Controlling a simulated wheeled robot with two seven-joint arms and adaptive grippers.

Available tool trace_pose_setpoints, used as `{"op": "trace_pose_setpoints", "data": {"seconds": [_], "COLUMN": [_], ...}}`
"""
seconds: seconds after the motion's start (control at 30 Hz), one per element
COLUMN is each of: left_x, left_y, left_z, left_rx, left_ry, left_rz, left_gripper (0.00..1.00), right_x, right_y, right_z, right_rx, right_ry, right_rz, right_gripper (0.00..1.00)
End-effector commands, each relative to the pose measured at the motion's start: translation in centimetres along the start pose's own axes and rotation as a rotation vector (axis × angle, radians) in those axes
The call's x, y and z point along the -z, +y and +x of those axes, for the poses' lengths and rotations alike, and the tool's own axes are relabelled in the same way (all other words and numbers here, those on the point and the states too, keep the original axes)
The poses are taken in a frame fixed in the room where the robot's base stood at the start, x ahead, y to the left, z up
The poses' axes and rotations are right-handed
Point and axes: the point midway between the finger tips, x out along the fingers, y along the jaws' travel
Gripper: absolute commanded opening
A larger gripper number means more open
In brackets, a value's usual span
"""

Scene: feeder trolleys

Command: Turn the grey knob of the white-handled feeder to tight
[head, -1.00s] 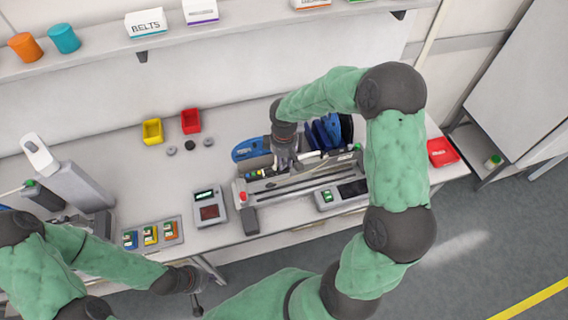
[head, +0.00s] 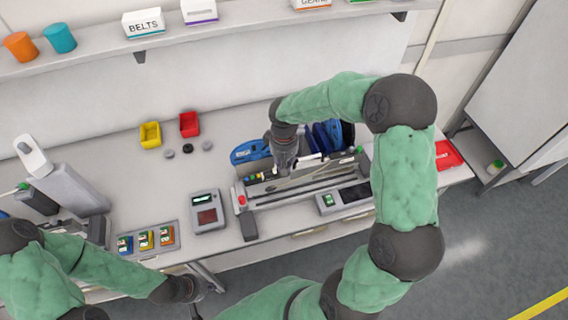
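Several blue feeders stand in the feeder trolley (head: 300,188) on the bench; one blue feeder (head: 250,151) lies at its left end and others (head: 327,135) stand to the right. A pale piece beside my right gripper may be the white handle, but it is too small to be sure. I cannot make out the grey knob. My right gripper (head: 283,166) points down over the trolley's left half; its fingertips are too small and dark to read. My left gripper (head: 200,288) hangs low, in front of the bench edge, away from the feeders; its finger gap is unclear.
A device with a screen (head: 207,211) stands left of the trolley, and a tray of coloured packs (head: 149,241) further left. Yellow (head: 150,135) and red (head: 189,124) bins and small discs lie behind. A red tray (head: 447,155) is at the right end. A shelf runs above.

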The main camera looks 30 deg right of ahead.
Motion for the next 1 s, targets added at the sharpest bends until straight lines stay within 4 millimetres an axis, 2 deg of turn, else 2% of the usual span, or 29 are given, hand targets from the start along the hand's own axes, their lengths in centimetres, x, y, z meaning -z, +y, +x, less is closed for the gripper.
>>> {"op": "trace_pose_setpoints", "data": {"seconds": [0.27, 0.3, 0.33, 0.73, 1.0], "left_x": [0.0, 0.0, 0.0, 0.0, -0.1], "left_y": [0.0, 0.0, 0.0, 0.1, 0.6], "left_z": [0.0, 0.0, 0.0, -0.2, -1.7], "left_rx": [0.0, 0.0, 0.0, 0.0, 0.0], "left_ry": [0.0, 0.0, 0.0, 0.0, 0.0], "left_rz": [0.0, 0.0, 0.0, 0.0, 0.0], "left_gripper": [0.0, 0.0, 0.0, 0.0, 0.0], "right_x": [0.0, 0.0, 0.0, 0.0, -0.1], "right_y": [0.0, 0.0, 0.0, 0.0, -0.1], "right_z": [0.0, 0.0, 0.0, -0.1, -0.2], "right_rx": [0.0, 0.0, 0.0, 0.0, 0.002], "right_ry": [0.0, 0.0, 0.0, 0.0, -0.002], "right_rz": [0.0, 0.0, 0.0, -0.024, -0.242], "right_gripper": [0.0, 0.28, 0.3, 0.3, 0.3]}}
